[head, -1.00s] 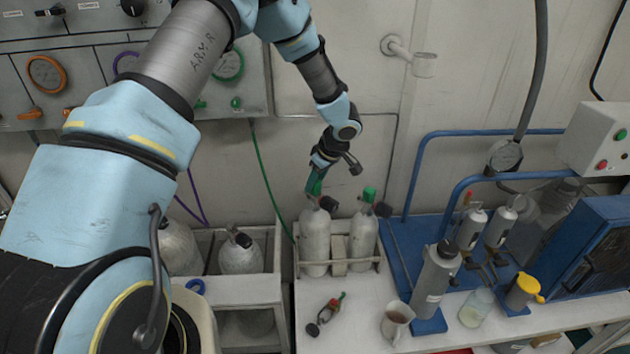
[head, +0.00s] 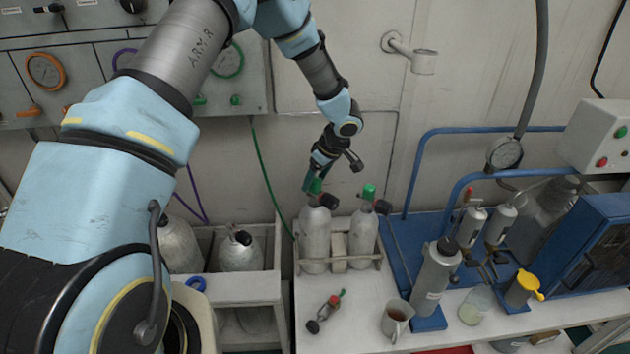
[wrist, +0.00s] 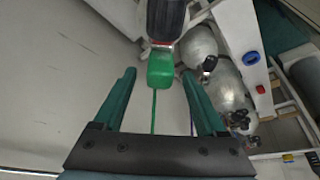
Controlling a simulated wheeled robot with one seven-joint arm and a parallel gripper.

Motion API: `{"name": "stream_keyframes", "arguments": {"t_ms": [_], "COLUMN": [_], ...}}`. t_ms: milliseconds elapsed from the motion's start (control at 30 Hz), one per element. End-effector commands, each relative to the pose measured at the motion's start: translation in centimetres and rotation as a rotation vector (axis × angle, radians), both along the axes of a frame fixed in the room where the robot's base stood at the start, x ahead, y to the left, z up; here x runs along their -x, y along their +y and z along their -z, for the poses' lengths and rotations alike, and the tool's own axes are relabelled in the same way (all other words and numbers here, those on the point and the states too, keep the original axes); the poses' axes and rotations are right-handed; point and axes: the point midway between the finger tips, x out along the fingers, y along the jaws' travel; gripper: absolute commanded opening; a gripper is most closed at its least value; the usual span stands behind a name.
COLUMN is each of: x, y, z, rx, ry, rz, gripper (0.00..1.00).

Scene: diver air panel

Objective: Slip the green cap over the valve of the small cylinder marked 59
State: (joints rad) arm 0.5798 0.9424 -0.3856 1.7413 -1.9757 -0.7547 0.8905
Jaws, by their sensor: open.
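My gripper (head: 312,178), with green fingers, is open above the left small grey cylinder (head: 315,238) in the white rack. In the wrist view a green cap (wrist: 160,68) shows between the spread fingers, with gaps on both sides. It sits by the dark valve knob (wrist: 166,18); in the head view it seems to be on top of the left cylinder's valve, partly hidden by the fingers. The right small cylinder (head: 363,240) stands beside it with a green cap (head: 369,192) on top. Both cylinders are upright. I cannot read any number on them.
A small red and green fitting (head: 328,308) and a beige jug (head: 396,318) are on the white bench in front. Blue tube frame and equipment (head: 430,295) stand right. Larger cylinders (head: 240,252) sit in a bin at left. A panel (head: 130,75) hangs behind.

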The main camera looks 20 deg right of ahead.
Motion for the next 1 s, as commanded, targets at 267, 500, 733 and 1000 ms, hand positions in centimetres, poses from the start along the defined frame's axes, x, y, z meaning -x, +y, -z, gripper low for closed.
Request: {"name": "stream_keyframes", "arguments": {"t_ms": [267,500,733,1000], "x": [1.7,3.0,3.4,3.4], "y": [-0.9,-1.6,-1.7,-1.8], "z": [-4.6,-8.2,-9.3,-9.3], "rx": [0.004,0.002,0.001,0.0], "ry": [-0.003,-0.002,0.0,0.0], "rz": [0.0,0.0,0.0,0.001], "gripper": [0.74,0.74,0.74,0.74]}}
